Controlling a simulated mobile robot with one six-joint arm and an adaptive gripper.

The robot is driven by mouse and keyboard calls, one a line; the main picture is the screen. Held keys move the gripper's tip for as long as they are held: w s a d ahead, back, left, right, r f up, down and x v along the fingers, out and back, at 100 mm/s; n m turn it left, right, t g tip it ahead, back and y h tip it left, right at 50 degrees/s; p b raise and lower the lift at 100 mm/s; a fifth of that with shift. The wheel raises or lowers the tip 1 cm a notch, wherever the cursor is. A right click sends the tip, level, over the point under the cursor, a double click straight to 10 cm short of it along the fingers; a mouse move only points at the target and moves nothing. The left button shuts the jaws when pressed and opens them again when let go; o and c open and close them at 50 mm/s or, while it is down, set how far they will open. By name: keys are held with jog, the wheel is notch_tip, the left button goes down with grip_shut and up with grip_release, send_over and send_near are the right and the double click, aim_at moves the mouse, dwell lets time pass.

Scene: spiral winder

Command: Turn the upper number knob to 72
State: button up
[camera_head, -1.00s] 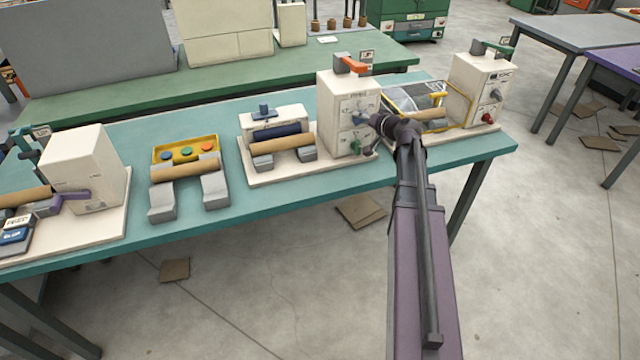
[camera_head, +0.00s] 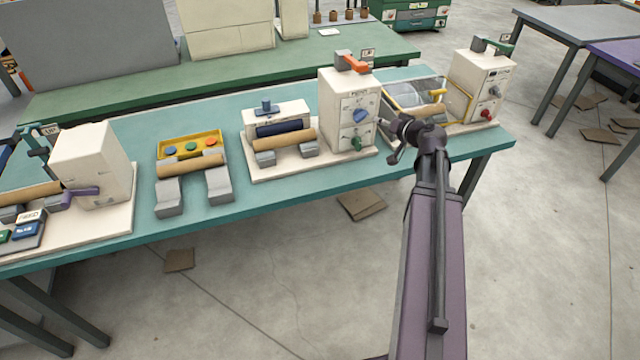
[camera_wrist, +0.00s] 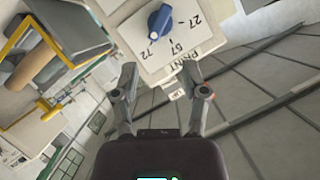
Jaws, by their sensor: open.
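The upper number knob (camera_head: 360,116) is blue and sits on the front panel of a cream box (camera_head: 338,108). A green knob (camera_head: 357,143) sits below it. My gripper (camera_head: 387,140) is to the right of the panel, apart from both knobs. In the wrist view my gripper (camera_wrist: 158,78) is open and empty, its fingertips short of the blue knob.
Right of the box stand a yellow-framed unit (camera_head: 445,92) and another cream box (camera_head: 480,85) with a red knob. An orange lever (camera_head: 352,62) tops the first box. Left are a brown roll (camera_head: 285,140) and a yellow tray (camera_head: 187,148). Open floor lies in front.

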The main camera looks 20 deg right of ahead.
jog(key=s+a+f+n+g+p, duration=0.1)
jog(key=s+a+g, duration=0.3)
jog(key=a, duration=0.4)
jog(key=s+a+f+n+g+h+p, duration=0.1)
jog(key=s+a+f+g+p, duration=0.1)
jog(key=a, duration=0.5)
jog(key=s+a+f+n+g+p, duration=0.1)
jog(key=s+a+f+g, duration=0.3)
jog(key=s+a+g, duration=0.2)
jog(key=shift+s+a+n, duration=0.4)
jog(key=shift+s+a, duration=0.1)
jog(key=shift+a, duration=0.8)
jog(key=shift+s+a+f+g+h, duration=0.1)
jog(key=shift+s+a+g+h, duration=0.25)
jog(key=shift+s, duration=0.2)
jog(key=shift+s+a+f+g+h, duration=0.1)
jog(key=shift+s+a+g+h, duration=0.15)
jog(key=shift+s+h, duration=0.25)
jog(key=shift+s+a+f+g+h, duration=0.1)
jog(key=shift+s+a+g+h, duration=0.2)
jog(key=shift+s, duration=0.3)
